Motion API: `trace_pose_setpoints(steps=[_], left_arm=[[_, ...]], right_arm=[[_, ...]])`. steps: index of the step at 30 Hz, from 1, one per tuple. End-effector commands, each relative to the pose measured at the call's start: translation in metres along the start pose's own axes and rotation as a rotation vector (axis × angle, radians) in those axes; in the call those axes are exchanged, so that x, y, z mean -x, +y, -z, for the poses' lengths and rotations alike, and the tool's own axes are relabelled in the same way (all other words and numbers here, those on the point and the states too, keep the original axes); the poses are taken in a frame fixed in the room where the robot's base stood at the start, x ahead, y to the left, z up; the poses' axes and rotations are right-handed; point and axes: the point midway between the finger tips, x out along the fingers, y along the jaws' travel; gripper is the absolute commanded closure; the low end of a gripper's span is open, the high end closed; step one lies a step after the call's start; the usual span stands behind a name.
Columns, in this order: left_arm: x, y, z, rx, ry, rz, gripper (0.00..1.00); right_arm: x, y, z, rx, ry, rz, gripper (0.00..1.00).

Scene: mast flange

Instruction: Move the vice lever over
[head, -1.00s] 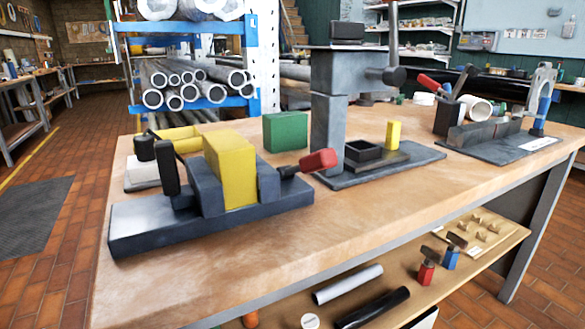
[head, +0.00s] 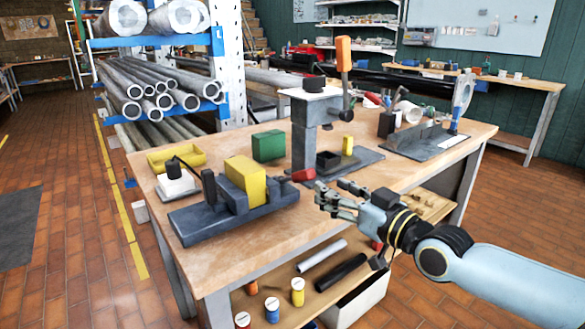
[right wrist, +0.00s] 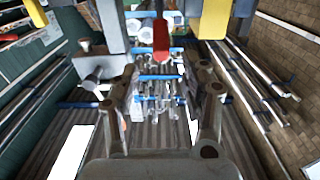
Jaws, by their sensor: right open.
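The vice (head: 230,211) is a dark grey block on a long base at the table's front left. A yellow block (head: 245,178) sits between its jaws. A lever with a red grip (head: 303,175) sticks out from its right end; the red grip also shows in the right wrist view (right wrist: 160,42). A black upright handle (head: 209,186) stands at its left end. My right gripper (head: 330,194) is open and empty, off the table's front edge, just right of the red grip and apart from it. In the right wrist view, the red grip lies ahead between the fingers (right wrist: 163,78). My left gripper is not in view.
A press (head: 305,130) with an orange-handled lever (head: 344,55) stands right behind the vice. A green block (head: 268,146) and a yellow tray (head: 177,159) lie behind it. A fixture (head: 425,140) stands farther right. The table's front edge (head: 235,277) is clear.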

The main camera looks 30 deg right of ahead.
Motion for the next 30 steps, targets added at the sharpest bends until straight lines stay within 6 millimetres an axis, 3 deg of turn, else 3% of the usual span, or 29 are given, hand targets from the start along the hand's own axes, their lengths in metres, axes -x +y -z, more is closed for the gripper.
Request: trace_pose_setpoints(steps=[4, 9, 15, 27, 30], left_arm=[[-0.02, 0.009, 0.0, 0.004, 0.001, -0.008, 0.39], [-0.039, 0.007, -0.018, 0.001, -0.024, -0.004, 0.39], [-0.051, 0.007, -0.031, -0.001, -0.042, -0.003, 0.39], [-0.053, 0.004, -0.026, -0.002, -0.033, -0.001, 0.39], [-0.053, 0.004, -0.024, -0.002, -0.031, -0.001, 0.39]], right_arm=[[-0.027, 0.0, -0.006, -0.001, 0.003, -0.001, 0.54], [-0.062, 0.0, -0.008, -0.001, 0.001, -0.002, 0.54], [-0.089, 0.0, -0.006, -0.002, -0.002, -0.002, 0.54], [-0.098, 0.0, -0.003, 0.0, -0.003, -0.001, 0.54], [-0.098, 0.0, -0.003, 0.0, -0.003, -0.001, 0.67]])
